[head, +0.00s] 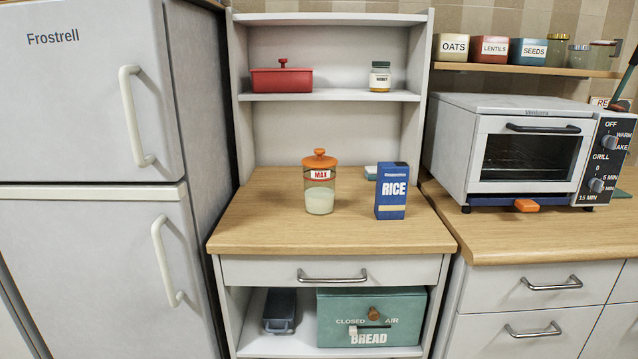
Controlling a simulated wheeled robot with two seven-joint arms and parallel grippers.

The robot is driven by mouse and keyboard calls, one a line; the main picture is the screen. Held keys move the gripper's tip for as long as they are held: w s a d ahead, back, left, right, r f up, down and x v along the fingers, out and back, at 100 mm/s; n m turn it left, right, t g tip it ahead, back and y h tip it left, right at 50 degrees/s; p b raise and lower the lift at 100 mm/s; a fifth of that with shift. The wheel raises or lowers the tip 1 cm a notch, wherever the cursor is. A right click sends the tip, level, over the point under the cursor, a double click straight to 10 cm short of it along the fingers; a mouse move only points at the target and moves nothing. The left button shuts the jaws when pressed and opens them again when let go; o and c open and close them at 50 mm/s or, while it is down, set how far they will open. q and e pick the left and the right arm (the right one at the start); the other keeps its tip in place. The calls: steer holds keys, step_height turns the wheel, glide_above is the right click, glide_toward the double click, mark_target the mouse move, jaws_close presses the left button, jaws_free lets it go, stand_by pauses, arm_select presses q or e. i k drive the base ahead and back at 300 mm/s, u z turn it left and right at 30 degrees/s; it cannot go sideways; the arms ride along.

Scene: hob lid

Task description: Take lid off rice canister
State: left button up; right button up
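The canister (319,198) stands upright on the wooden counter, a clear jar with white contents in its lower part and a red-and-white MAX band. Its orange lid (319,160) with a round knob sits on top. A blue RICE box (391,191) stands just to its right, apart from it. Neither of my grippers shows in the head view.
The wooden counter (262,222) is clear left of and in front of the canister. A small pale teal item (370,173) lies behind the box. A red lidded dish (282,80) and honey jar (380,77) stand on the shelf above. A fridge (90,110) and toaster oven (455,150) flank the counter.

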mark_target(319, 161)
steer(key=k, duration=0.65)
steer(key=u, duration=0.55)
steer(key=i, duration=1.1)
steer(key=u, duration=0.1)
